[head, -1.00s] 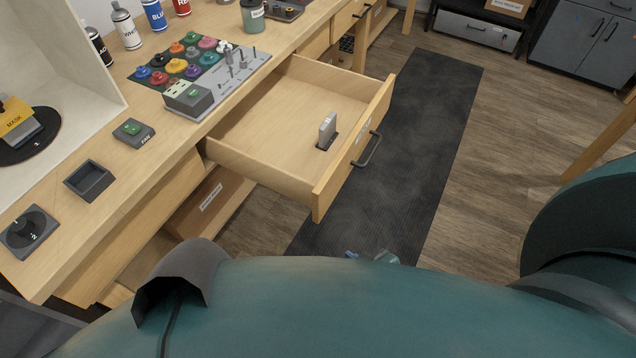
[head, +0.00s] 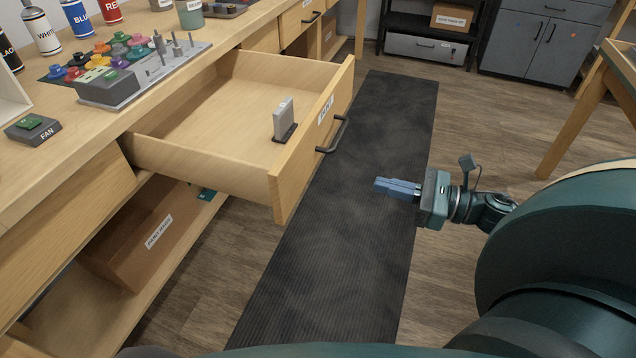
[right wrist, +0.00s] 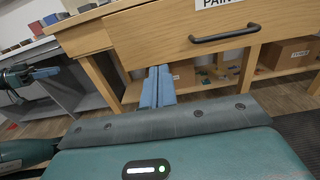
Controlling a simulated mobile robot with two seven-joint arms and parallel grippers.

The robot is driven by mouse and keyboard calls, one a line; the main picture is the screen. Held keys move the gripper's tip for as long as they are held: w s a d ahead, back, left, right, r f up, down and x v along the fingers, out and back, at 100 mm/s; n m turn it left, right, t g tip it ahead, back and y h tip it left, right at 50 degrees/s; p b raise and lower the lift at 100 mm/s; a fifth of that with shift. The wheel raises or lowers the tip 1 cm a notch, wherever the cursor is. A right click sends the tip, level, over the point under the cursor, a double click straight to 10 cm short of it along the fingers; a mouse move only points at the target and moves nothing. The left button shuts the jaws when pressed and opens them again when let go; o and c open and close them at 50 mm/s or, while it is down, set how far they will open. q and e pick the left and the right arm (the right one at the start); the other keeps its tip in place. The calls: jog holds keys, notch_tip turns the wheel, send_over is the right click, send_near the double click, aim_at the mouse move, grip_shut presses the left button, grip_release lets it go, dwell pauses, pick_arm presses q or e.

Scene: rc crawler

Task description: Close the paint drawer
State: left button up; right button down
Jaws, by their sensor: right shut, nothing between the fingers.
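The paint drawer (head: 268,172) is pulled out from the workbench. Its front carries a label and a dark bar handle (head: 332,134). A small grey block in a dark slot (head: 284,118) stands inside the otherwise bare drawer. My right gripper (head: 378,184) is shut and empty, to the right of the drawer front and apart from it, above the dark mat. In the right wrist view its blue fingers (right wrist: 157,88) point toward the drawer front (right wrist: 150,38), with the handle (right wrist: 225,33) to their right. My left gripper (right wrist: 42,74) shows small at that view's left edge; its jaws are unclear.
The workbench top (head: 85,160) holds paint bottles, a tray of colourful pots (head: 110,55) and a fan switch (head: 32,130). A cardboard box (head: 150,235) sits on the lower shelf. The dark floor mat (head: 340,240) is clear in front of the drawer.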

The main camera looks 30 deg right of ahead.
aim_at(304, 166)
jog(key=x, duration=1.3)
jog(key=shift+w+a, duration=0.15)
jog(key=shift+a, duration=0.15)
jog(key=shift+w, duration=0.1)
jog(key=shift+a, duration=0.15)
